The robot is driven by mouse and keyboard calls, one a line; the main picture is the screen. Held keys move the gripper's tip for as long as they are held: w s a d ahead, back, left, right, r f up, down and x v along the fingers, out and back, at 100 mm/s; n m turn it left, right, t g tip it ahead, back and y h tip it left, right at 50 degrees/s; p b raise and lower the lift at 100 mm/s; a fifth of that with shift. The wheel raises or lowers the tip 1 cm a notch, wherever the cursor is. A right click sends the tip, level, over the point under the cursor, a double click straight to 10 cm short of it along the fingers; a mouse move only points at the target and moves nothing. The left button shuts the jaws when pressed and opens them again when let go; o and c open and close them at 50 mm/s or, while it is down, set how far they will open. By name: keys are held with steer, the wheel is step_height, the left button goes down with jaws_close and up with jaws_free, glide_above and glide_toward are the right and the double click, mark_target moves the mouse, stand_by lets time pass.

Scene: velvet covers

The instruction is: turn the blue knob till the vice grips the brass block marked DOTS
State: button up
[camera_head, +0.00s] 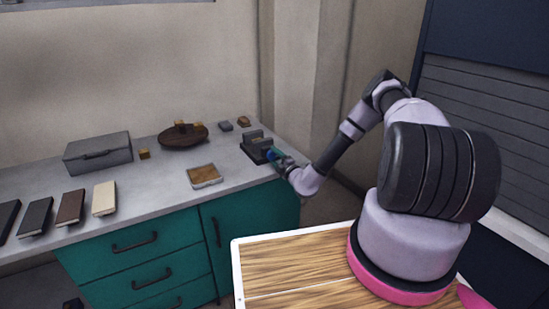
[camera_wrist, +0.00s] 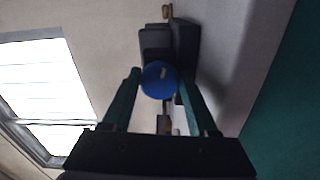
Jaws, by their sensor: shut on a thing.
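The dark grey vice (camera_head: 254,146) stands at the right end of the counter, and it also shows in the wrist view (camera_wrist: 156,40). Its blue knob (camera_wrist: 159,80) faces my wrist camera, with a small pale mark on its face. My gripper (camera_wrist: 160,76) is shut on the blue knob, with one teal finger on each side. In the head view my gripper (camera_head: 277,158) reaches the knob from the right. I cannot see a block between the vice jaws. Small brass-coloured blocks lie by the grey box (camera_head: 144,153) and on the dark wooden dish (camera_head: 180,125); no markings are legible.
A grey box (camera_head: 98,153), a tray with a tan inside (camera_head: 204,175) and several flat sample covers (camera_head: 70,207) lie on the counter (camera_head: 155,190). A small grey piece (camera_head: 225,126) and a brown item (camera_head: 244,121) lie behind the vice. A wall stands close behind.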

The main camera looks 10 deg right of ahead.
steer(key=m, duration=0.5)
steer(key=shift+s+f+m, duration=0.1)
steer(key=shift+f+m, duration=0.1)
steer(key=shift+m, duration=0.1)
steer(key=m, duration=0.4)
steer(key=shift+m, duration=0.4)
steer(key=shift+f, duration=0.1)
steer(key=o, duration=1.4)
steer(key=shift+c, duration=0.2)
steer(key=v, duration=1)
steer(key=shift+s, duration=0.4)
